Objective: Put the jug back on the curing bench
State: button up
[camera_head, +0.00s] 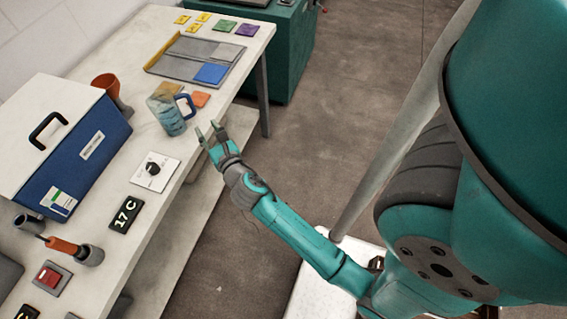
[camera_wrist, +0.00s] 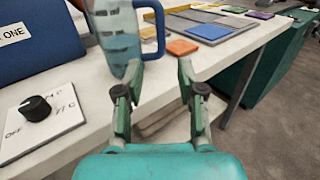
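The jug (camera_head: 172,112) is see-through with blue sides and a blue handle, and stands upright on the pale bench (camera_head: 140,75) near its front edge. In the wrist view the jug (camera_wrist: 115,40) is ahead and left, its top cut off by the frame, with the blue handle (camera_wrist: 158,30) on its right side. My gripper (camera_head: 208,132) is just in front of the bench edge, close to the jug. In the wrist view my gripper (camera_wrist: 160,72) has its fingers apart with nothing between them, below and right of the handle.
A blue box (camera_head: 80,150) with a white lid stands left on the bench. A dial plate (camera_head: 154,172), a 17 C display (camera_head: 125,213), an orange cup (camera_head: 107,85) and an orange tile (camera_head: 201,99) surround the jug. A grey tray (camera_head: 190,60) lies behind.

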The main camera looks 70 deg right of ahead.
jog(key=s+a+f+m+y, duration=0.3)
jog(key=s+a+m, duration=0.3)
jog(key=s+a, duration=0.15)
jog(key=s+a+f+m+y, duration=0.3)
jog(key=s+a+m, duration=0.2)
jog(key=s+a, duration=0.25)
jog(key=s+a+r+m+y, duration=0.2)
jog(key=s+a+r+m, duration=0.1)
jog(key=s+m, duration=0.6)
jog(key=s+a+r+m+y, duration=0.2)
jog(key=s+a+r+m, duration=0.1)
jog(key=s+m, duration=0.6)
jog(key=shift+s+a+r, duration=0.35)
jog(key=shift+s+r, duration=0.3)
jog(key=shift+r, duration=0.15)
